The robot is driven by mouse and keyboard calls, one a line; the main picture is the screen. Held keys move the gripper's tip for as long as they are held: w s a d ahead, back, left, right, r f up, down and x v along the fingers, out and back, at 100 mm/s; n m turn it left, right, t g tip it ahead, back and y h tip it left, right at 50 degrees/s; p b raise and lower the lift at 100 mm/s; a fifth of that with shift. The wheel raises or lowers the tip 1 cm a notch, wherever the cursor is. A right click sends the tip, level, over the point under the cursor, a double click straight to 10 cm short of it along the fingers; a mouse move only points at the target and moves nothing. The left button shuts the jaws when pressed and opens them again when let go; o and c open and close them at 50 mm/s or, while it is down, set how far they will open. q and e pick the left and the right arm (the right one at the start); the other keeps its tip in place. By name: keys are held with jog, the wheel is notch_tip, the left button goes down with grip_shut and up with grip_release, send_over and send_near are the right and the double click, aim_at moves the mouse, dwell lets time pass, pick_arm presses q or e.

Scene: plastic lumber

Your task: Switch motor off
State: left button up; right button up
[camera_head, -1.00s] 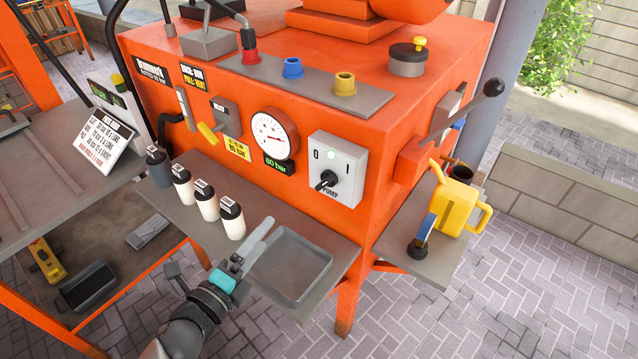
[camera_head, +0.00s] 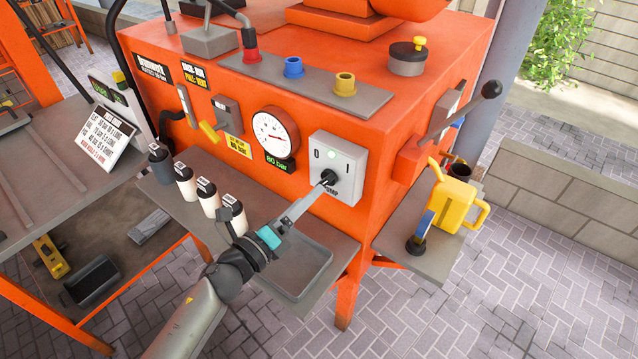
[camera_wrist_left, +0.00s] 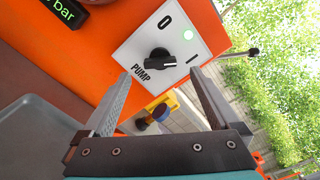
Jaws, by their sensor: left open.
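The grey switch box (camera_head: 338,165) labelled PUMP is on the front of the orange machine, marked O on the left and I on the right. Its black rotary knob (camera_wrist_left: 160,61) shows fully in the left wrist view, its white mark turned toward the I.
The machine (camera_head: 375,140) carries a pressure gauge (camera_head: 275,133), a yellow lever (camera_head: 209,131) and a long black-knobbed lever (camera_head: 463,110). A grey tray (camera_head: 312,275) and several bottles (camera_head: 234,215) stand on the shelf below. A yellow can (camera_head: 456,205) is on the right shelf.

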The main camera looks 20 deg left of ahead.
aim_at(326, 180)
pick_arm(q)
jog(key=shift+x, duration=2.75)
jog(key=shift+c, duration=0.2)
jog(key=c, duration=1.3)
jog(key=shift+c, duration=0.2)
jog(key=shift+n, duration=0.3)
jog(key=shift+f+n+p, duration=0.1)
jog(key=shift+n+p, duration=2)
jog(key=shift+n, duration=4.5)
